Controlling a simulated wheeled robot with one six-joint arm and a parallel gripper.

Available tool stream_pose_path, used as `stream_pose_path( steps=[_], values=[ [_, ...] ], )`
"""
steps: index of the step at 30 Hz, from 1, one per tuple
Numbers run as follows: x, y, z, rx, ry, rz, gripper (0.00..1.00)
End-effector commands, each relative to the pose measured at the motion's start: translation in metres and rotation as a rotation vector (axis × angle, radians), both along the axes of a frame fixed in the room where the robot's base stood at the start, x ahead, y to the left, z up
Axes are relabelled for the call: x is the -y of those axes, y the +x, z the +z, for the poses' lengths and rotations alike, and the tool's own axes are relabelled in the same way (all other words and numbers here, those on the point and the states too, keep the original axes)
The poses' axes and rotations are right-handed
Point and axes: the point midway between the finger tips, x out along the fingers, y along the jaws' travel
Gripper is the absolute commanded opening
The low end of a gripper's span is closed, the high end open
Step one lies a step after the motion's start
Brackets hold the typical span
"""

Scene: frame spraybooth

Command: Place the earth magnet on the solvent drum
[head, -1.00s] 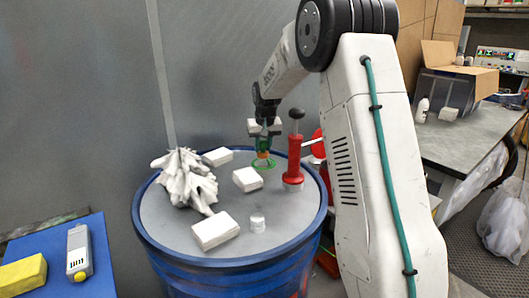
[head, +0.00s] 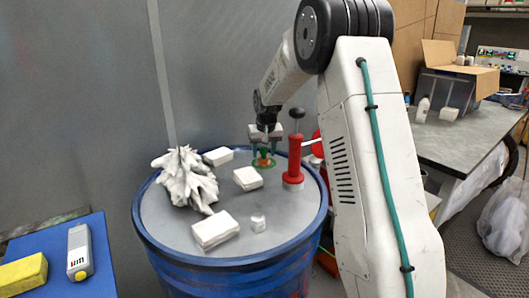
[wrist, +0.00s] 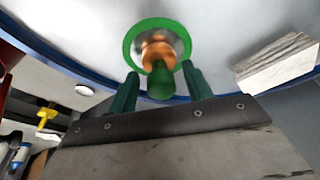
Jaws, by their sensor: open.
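The earth magnet (wrist: 158,52) has a green rim, a shiny disc, a copper-coloured middle and a green knob. It stands on the grey top of the blue solvent drum (head: 160,225), towards its far side, and shows small in the head view (head: 263,162). My gripper (wrist: 160,72) is open, its two green fingers on either side of the knob with gaps showing. In the head view my gripper (head: 263,152) is low over the drum top. The knob partly hides the magnet's middle in the wrist view.
A red-handled tool (head: 294,160) stands close to the right of the magnet. White blocks (head: 247,178), a crumpled white mass (head: 187,182) and a small metal cylinder (head: 258,223) also sit on the drum. A blue surface (head: 95,235) is at left, a grey bench (head: 450,140) at right.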

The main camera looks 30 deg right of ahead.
Motion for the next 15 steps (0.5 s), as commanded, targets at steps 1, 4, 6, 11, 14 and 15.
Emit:
stream_pose_path(
  steps=[1,4,6,11,14,15],
  values=[
    [0.0,-0.001,0.006,0.003,-0.001,0.0,0.5],
    [-0.002,-0.005,0.023,0.004,-0.001,0.0,0.5],
    [-0.003,-0.009,0.038,0.005,-0.002,0.0,0.5],
    [-0.007,-0.018,0.072,0.005,-0.002,0.0,0.5],
    [-0.009,-0.022,0.09,0.004,-0.001,0.0,0.5],
    [-0.009,-0.024,0.096,0.003,-0.001,0.0,0.5]
  ],
)
